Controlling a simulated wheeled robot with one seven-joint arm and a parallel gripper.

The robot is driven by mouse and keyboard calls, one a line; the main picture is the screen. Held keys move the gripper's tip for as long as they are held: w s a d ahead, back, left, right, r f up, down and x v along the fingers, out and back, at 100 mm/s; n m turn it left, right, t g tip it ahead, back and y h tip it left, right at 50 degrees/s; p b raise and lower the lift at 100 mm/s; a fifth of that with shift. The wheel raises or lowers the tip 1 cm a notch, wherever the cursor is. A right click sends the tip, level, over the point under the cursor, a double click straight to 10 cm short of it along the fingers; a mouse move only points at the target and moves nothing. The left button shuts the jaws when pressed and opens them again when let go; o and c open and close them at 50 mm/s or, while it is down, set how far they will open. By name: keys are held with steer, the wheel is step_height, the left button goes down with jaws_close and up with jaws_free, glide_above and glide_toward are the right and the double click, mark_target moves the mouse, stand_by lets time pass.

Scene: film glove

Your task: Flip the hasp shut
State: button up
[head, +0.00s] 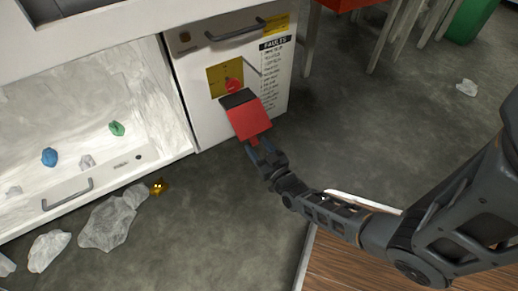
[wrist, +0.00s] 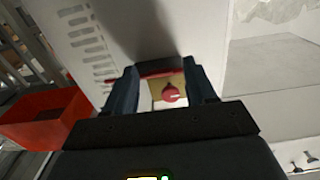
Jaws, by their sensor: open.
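A red flap with a black end, which looks like the hasp (head: 250,119), stands out from the white cabinet front (head: 205,112) in the head view. Behind it is a yellow plate (head: 219,79) with a round red knob (head: 233,86). My gripper (head: 261,153) is open at the flap's near edge. In the wrist view my gripper (wrist: 162,82) has its fingers apart, with a thin red edge, likely the hasp's (wrist: 150,77), across the gap. The red knob (wrist: 173,93) shows between the fingers. I cannot tell whether the fingers touch the flap.
An open white drawer (head: 165,153) with small lumps in it lies left of the cabinet. Crumpled clear film (head: 108,222) is on the floor. A grey handle (head: 235,30) is above the plate. A red bin (wrist: 20,124) shows in the wrist view. Floor at right is mostly clear.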

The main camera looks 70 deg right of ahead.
steer(key=shift+c, duration=0.4)
jaws_close()
